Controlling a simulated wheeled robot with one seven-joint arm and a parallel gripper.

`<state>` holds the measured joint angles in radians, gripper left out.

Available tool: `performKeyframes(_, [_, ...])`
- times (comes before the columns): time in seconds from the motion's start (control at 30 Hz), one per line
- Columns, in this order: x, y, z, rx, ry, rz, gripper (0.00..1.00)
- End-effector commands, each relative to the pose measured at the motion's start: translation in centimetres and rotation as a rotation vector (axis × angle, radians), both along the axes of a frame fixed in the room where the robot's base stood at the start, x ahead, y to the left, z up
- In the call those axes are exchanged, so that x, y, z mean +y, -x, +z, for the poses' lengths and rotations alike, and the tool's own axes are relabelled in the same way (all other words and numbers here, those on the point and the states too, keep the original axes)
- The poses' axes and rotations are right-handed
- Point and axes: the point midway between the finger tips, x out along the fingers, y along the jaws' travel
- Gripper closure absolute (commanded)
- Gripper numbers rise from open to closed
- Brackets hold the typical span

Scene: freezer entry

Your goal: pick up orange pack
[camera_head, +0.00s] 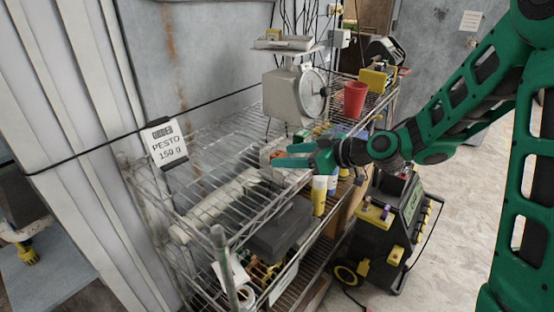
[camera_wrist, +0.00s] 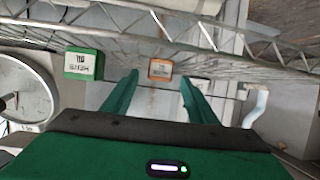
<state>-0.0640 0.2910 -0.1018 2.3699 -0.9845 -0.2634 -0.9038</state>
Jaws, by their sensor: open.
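The orange pack (camera_wrist: 160,69) is a small box with a pale label in the wrist view. It shows beyond my fingertips, between the two fingers in the picture, and looks apart from them. My gripper (camera_wrist: 158,79) is open and nothing is between its jaws. In the head view my green gripper (camera_head: 289,155) reaches left over the upper wire shelf (camera_head: 215,160). A small reddish-orange patch (camera_head: 276,155) shows by its fingertips, partly covered; I cannot tell for sure that it is the orange pack.
A green pack (camera_wrist: 83,64) stands left of the orange one in the wrist view. A dial scale (camera_head: 295,92) and a red cup (camera_head: 355,99) stand farther back on the shelf. A price card (camera_head: 164,143) hangs at left. Wire rails edge the shelf; its left part is bare.

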Motion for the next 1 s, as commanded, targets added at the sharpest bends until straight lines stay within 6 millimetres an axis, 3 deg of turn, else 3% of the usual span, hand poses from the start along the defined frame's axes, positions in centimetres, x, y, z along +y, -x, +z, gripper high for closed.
performKeyframes(0.3, [3.1, -2.2, -1.6, -0.001, 0.001, 0.003, 0.47])
performKeyframes(0.53, [3.1, -2.4, -1.7, -0.001, 0.000, 0.000, 0.47])
performKeyframes(0.73, [3.1, -2.3, -1.7, -0.001, 0.000, 0.000, 0.91])
performKeyframes(1.0, [3.1, -2.3, -1.7, -0.001, 0.000, 0.000, 0.91])
